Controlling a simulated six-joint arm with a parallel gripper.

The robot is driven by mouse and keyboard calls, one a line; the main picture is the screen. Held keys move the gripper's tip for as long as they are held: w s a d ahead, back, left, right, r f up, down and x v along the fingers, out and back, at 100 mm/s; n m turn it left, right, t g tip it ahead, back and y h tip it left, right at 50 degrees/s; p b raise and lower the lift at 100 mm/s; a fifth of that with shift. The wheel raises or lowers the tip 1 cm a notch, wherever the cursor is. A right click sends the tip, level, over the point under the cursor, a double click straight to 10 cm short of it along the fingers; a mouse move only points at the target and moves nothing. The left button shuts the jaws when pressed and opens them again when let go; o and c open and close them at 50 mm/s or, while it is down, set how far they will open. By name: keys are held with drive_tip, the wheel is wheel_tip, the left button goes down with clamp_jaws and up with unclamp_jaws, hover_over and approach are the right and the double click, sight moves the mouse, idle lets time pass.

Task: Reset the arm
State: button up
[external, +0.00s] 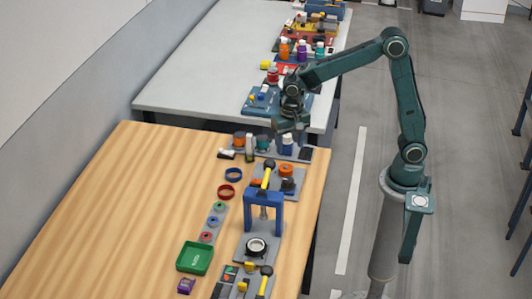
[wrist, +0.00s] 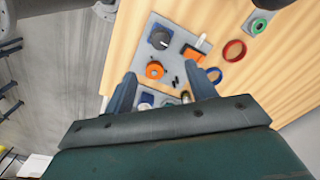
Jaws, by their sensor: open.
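My gripper (external: 289,124) hangs from my dark green arm above the far end of the wooden table (external: 110,210). In the external view it is over a grey board (external: 304,153) with small bottles and round parts. In the wrist view my gripper (wrist: 165,90) has its two fingers spread apart, with nothing held between them. Past the fingers lies a grey plate with an orange ring (wrist: 155,69) and a black knob (wrist: 159,38). Part of the items behind the palm is hidden.
A blue press frame (external: 264,200) stands upright on the wooden table. A green tray (external: 195,257), a red ring (external: 226,191) and a blue ring (external: 234,174) lie left of it. A grey table (external: 190,70) with several bottles stands behind. The wooden table's left side is clear.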

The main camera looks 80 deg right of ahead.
drive_tip(key=s+d+r+n+t, duration=0.2)
drive_tip(key=s+d+r+n, duration=0.1)
drive_tip(key=s, duration=0.7)
drive_tip(key=s+d+r+n+t, duration=0.3)
drive_tip(key=s+n, duration=0.4)
drive_tip(key=s, duration=0.3)
wheel_tip(320, 180, up, 2)
drive_tip(key=shift+d+r+t, duration=0.25)
drive_tip(key=shift+d+t, duration=0.05)
drive_tip(key=shift+d, duration=0.15)
